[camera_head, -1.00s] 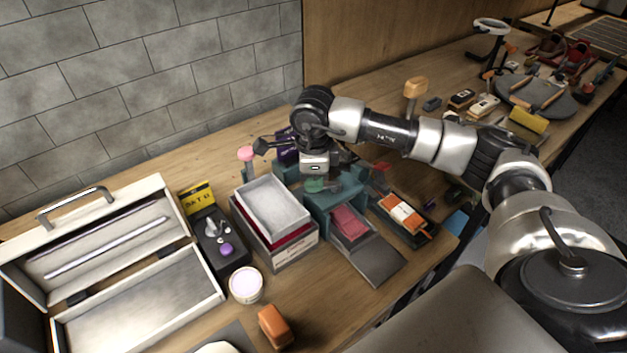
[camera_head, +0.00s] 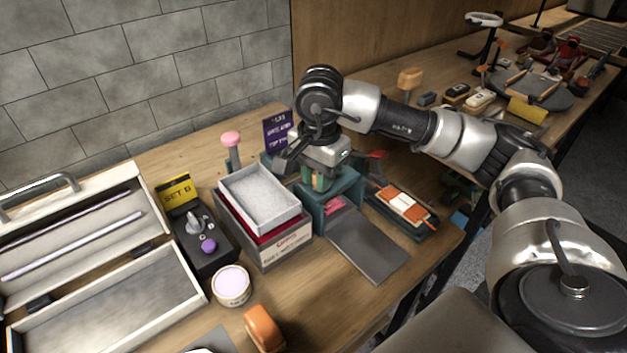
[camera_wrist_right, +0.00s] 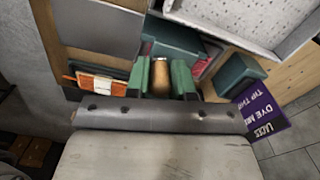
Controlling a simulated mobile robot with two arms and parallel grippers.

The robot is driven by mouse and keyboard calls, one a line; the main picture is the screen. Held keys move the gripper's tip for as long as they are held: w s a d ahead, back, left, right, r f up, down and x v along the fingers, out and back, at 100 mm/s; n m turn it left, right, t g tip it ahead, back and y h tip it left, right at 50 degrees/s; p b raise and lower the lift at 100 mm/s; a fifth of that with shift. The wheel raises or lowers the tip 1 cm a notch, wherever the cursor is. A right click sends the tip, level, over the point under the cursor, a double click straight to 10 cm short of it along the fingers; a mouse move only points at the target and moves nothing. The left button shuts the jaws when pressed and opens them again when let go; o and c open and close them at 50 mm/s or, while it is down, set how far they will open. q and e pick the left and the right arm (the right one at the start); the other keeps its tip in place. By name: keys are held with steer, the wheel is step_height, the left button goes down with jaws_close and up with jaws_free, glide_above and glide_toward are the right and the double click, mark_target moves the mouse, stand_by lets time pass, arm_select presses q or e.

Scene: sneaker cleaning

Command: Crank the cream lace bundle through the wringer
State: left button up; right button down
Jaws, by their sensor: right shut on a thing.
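The teal wringer (camera_head: 345,190) stands on the bench right of the stacked trays, with a grey plate (camera_head: 368,245) sloping out of its front. A pink-red piece (camera_head: 333,204) shows in its front opening. My right gripper (camera_head: 318,180) is over the wringer's top, pointing down. In the right wrist view its green-padded fingers (camera_wrist_right: 161,80) are shut on a tan, upright cylinder (camera_wrist_right: 161,77), which looks like the crank handle. The wringer's teal body also shows in the wrist view (camera_wrist_right: 180,40). I cannot make out a cream lace bundle. My left gripper is not in view.
A grey tray (camera_head: 257,203) sits on a box close left of the wringer. A purple sign (camera_head: 276,132) and a pink-knobbed post (camera_head: 231,140) stand behind. An orange-and-white brush (camera_head: 405,205) lies on a dark tray to the right. A lilac tub (camera_head: 231,285) is in front.

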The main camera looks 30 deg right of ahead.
steer(key=shift+s+d+n+b, duration=0.15)
steer(key=shift+n+b, duration=0.15)
steer(key=shift+n, duration=0.1)
stand_by(0.3)
steer(key=c, duration=1)
jaws_free()
steer(key=shift+s, duration=0.1)
steer(key=shift+o, duration=0.2)
steer(key=shift+r, duration=0.15)
step_height(320, 180, up, 11)
steer(key=shift+f+p, duration=0.2)
steer(key=shift+p, duration=0.3)
steer(key=shift+r, duration=0.1)
